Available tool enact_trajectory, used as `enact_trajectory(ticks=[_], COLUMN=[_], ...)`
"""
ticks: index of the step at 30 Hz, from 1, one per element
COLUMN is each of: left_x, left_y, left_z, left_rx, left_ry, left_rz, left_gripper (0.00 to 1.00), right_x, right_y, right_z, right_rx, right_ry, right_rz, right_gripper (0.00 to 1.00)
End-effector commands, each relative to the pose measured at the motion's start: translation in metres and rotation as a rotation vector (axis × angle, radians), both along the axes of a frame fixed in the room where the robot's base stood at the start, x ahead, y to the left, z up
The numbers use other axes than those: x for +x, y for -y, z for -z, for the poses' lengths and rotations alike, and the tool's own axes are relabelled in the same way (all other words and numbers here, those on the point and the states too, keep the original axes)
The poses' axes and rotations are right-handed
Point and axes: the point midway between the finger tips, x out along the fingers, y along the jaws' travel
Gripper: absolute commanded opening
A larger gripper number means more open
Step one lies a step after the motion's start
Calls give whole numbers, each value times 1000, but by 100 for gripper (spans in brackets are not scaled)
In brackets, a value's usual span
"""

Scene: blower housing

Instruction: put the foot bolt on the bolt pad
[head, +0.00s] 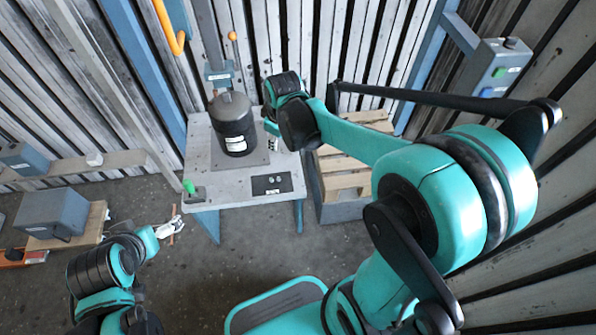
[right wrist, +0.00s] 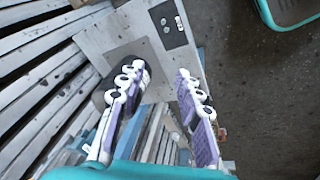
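A black pad (head: 271,184) with a white label and small light marks lies on the front right of the grey table; it also shows in the right wrist view (right wrist: 168,24). I cannot tell whether it is the bolt pad. I cannot pick out the foot bolt in either view. My right gripper (head: 272,128) is over the table's right side, near the dark cylinder; in the right wrist view its fingers (right wrist: 160,108) are apart with nothing between them. My left gripper (head: 170,228) is low at the left, off the table, by a thin brownish rod (head: 172,238); whether it grips the rod is unclear.
A dark cylinder with a grey top (head: 233,128) stands on a plate on the table (head: 222,194). A green-topped piece (head: 190,187) sits at the front left corner. A grey box (head: 50,213) is at left.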

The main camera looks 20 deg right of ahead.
Motion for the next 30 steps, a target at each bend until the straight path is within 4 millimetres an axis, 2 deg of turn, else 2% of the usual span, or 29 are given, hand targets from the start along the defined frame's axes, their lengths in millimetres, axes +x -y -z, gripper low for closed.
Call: enact_trajectory(ticks=[1,6,12,15,20,30], left_x=[0,0,0,0,0,0], left_y=[0,0,0,0,0,0], left_z=[0,0,0,0,0,0], left_rx=[0,0,0,0,0,0], left_ry=[0,0,0,0,0,0], left_rz=[0,0,0,0,0,0], left_gripper=[100,100,100,100,100,100], right_x=[-20,-76,-131,-148,-160,-160], right_y=[-2,-5,-8,-9,-10,-10], right_z=[-15,-45,-54,-52,-50,-49], right_rx=[19,102,215,260,298,303], right_ry=[30,136,243,278,305,308], right_rz=[56,259,465,534,588,596], right_gripper=[35,35,35,35,35,35])
